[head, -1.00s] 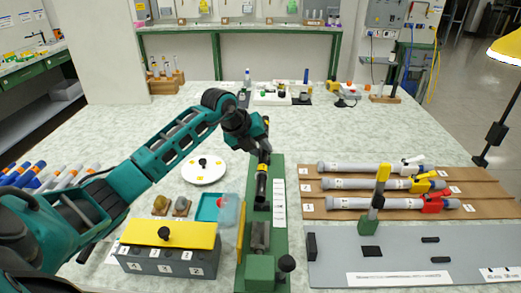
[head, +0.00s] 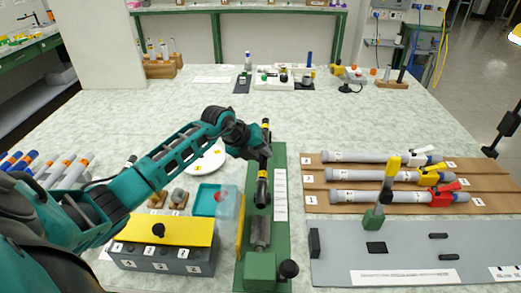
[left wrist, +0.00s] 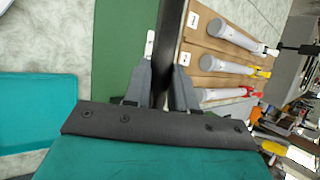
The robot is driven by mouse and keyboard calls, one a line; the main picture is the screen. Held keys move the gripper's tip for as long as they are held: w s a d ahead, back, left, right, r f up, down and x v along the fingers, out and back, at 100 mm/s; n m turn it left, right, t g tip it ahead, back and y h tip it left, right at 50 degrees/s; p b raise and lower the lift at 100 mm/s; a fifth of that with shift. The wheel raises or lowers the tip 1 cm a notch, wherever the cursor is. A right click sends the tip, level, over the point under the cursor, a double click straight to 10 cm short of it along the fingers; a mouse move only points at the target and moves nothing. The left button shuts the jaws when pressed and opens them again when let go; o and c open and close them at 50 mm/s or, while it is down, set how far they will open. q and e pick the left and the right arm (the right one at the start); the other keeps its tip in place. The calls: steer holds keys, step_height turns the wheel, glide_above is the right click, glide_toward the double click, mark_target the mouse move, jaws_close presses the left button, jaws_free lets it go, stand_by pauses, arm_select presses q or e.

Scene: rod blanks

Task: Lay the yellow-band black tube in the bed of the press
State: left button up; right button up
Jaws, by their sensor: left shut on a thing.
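The black tube (head: 262,190) has a yellow band near its near end and yellow at its far end. My left gripper (head: 264,156) is shut on it near its middle, with the tube running lengthwise over the green press base. In the left wrist view the tube (left wrist: 172,35) stands between the two grey fingers (left wrist: 160,88). The press (head: 281,230) has a grey bed part (head: 261,230), a green block and black knob at its near end, and a clear guard with a yellow edge on its left. I cannot tell whether the tube touches the bed. My right gripper is out of view.
A yellow-topped numbered block (head: 160,262) and a teal tray (head: 205,200) stand left of the press. Grey tubes with coloured clamps (head: 372,176) lie on a brown board to the right. A grey panel with a yellow-topped lever (head: 388,180) is at the near right.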

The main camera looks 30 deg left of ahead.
arm_select(q)
steer(key=shift+f+b, duration=1.85)
steer(key=shift+f, duration=1)
steer(key=shift+f+b, duration=0.4)
steer(key=shift+f, duration=0.35)
steer(key=o, duration=0.9)
steer(key=p+v, duration=0.1)
steer(key=v, duration=1.2)
steer(key=shift+a, duration=0.1)
steer(key=shift+w, duration=0.1)
